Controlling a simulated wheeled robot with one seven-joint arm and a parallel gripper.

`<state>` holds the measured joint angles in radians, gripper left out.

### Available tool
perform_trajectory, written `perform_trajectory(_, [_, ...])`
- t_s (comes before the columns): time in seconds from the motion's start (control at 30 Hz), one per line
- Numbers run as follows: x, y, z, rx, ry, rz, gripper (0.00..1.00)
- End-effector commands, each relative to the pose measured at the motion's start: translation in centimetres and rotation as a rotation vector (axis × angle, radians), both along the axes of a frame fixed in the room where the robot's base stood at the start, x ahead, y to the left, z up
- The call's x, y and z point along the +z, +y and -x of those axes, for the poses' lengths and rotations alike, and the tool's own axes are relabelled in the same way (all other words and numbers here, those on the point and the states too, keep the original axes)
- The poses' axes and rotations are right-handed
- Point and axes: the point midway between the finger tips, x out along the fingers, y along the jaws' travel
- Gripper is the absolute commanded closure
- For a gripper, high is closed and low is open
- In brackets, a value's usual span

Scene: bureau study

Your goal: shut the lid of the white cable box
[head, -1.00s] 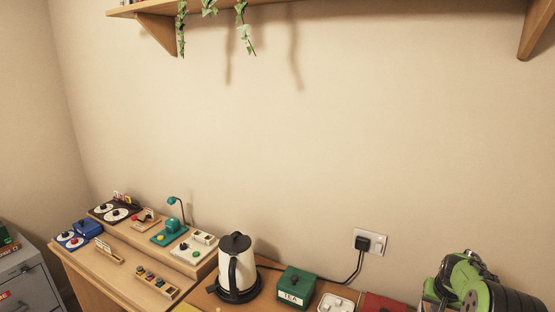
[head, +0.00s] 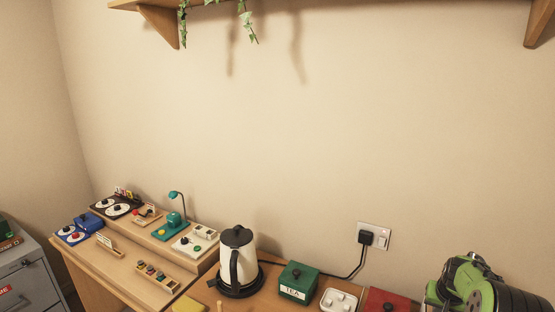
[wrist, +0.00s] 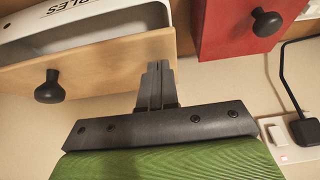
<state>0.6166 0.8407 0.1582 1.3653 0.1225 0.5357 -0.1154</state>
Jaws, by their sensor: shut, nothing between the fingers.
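In the wrist view, a white box (wrist: 85,22) with black lettering, partly cut off and ending in "BLES", is at the top left. A light wooden panel (wrist: 100,78) with a black knob (wrist: 50,87) lies along the box; I cannot tell for sure whether it is the lid. My gripper (wrist: 158,68) is shut and empty, its fingertips over the right part of the wooden panel; contact cannot be told. In the head view I cannot make out the cable box. My green and black arm (head: 468,285) shows at the lower right.
A red box (head: 385,301) with a black knob stands near the wall socket (head: 374,236) and its plugged cable. Left of it are a white tray (head: 338,300), a green tea box (head: 298,283) and a kettle (head: 238,262). A shelf bracket (head: 540,25) hangs above.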

Motion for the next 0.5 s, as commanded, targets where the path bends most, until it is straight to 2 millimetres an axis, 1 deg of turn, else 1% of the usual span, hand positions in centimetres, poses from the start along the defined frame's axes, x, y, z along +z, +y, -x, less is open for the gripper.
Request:
perform_trajectory(0.33, [-2.6,0.1,0.3,0.0,0.001,0.0,1.0])
perform_trajectory(0.4, [-2.9,0.2,0.3,0.0,0.001,0.0,1.0])
perform_trajectory(0.5, [-2.6,0.2,0.3,0.0,0.0,0.001,1.0])
